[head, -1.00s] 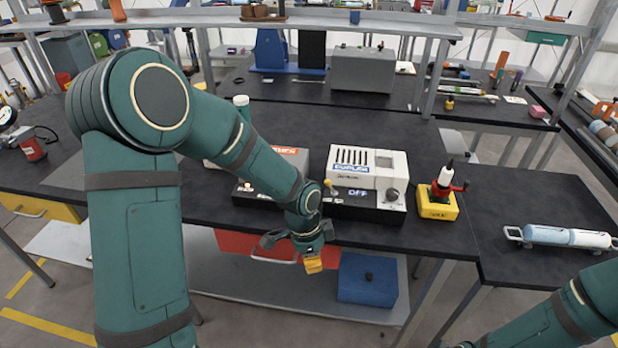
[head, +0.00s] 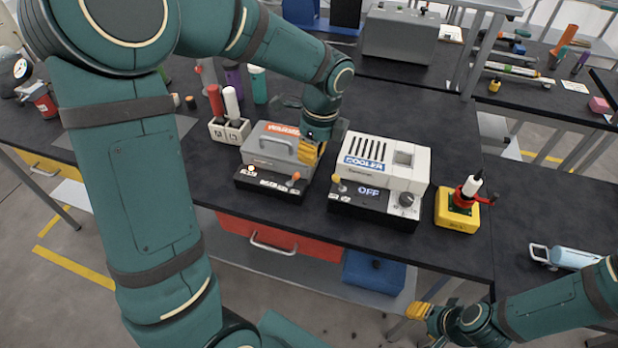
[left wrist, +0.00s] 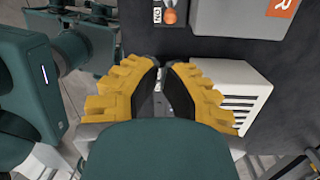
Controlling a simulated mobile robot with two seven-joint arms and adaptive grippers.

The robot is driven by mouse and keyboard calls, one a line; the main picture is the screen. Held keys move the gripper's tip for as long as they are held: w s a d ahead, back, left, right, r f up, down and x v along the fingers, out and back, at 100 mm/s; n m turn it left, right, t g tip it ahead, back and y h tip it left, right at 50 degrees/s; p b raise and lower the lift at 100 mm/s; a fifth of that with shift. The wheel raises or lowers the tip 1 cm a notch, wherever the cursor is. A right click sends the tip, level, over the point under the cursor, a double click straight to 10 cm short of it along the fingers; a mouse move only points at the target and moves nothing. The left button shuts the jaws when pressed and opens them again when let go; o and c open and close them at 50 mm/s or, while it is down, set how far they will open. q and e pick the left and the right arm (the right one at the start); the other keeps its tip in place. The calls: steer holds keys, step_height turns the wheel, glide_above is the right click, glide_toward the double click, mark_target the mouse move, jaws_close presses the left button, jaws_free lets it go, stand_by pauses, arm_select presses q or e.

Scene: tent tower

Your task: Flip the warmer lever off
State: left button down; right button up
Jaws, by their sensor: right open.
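The warmer (head: 262,152) is a grey box with a handle and an orange label, on a dark base on the bench. Its orange lever (head: 294,178) stands at the right of the base's front; it also shows in the left wrist view (left wrist: 170,16) beside an "ON" display (left wrist: 157,15). My left gripper (head: 311,154) hangs at the warmer's right side, close to the gap before the cooler, above and behind the lever. Its fingertips are close together with nothing seen between them. My right gripper (head: 420,311) is open and empty, low in front of the bench.
The white cooler (head: 384,160), with a yellow lever and an "OFF" display, stands just right of the warmer. A yellow box with a red crank (head: 458,208) is further right. A white holder with bottles (head: 229,130) stands left. The bench behind the cooler is clear.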

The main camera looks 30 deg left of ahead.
mark_target(293, 179)
arm_select(q)
steer(key=f, duration=0.3)
steer(key=f+b, duration=0.1)
steer(key=f, duration=0.2)
steer(key=a+f+b, duration=0.1)
steer(key=f, duration=0.3)
steer(key=shift+s, duration=0.4)
steer(key=shift+a+r+h+p, duration=0.2)
steer(key=shift+h+p, duration=0.1)
steer(key=shift+p, duration=0.15)
steer(key=shift+s+a+r+h+p, duration=0.1)
steer(key=shift+r+h+p, duration=0.05)
steer(key=shift+h+p, duration=0.35)
